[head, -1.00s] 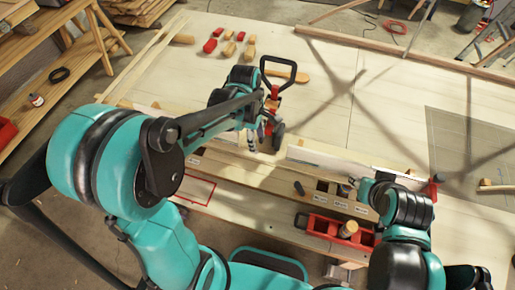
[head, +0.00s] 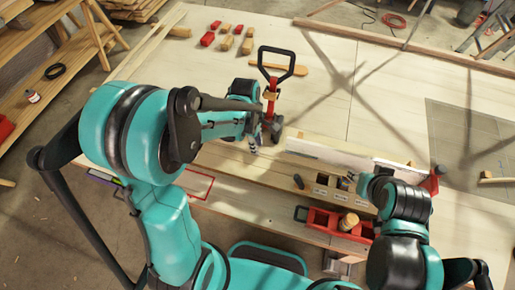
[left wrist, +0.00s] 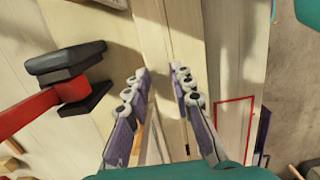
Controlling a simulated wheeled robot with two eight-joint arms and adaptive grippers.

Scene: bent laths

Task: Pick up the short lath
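My left gripper (head: 254,146) points down over the front part of the bench, just left of the red clamp. In the left wrist view the left gripper (left wrist: 165,85) has its two fingers apart, above pale boards, with no lath clearly held. A narrow pale strip (left wrist: 154,140) shows between the fingers; I cannot tell whether it is the short lath. I cannot single out the short lath in the head view, where my left arm covers part of the bench. My right gripper (head: 356,182) is low at the front right; its finger opening is unclear.
The red clamp (head: 271,85) with its black handle stands close to my left gripper. A long pale board (head: 340,155) stands on edge near my right gripper. A red tray (head: 330,222) is at the front. Small blocks (head: 226,43) lie behind. The far middle bench is mostly clear.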

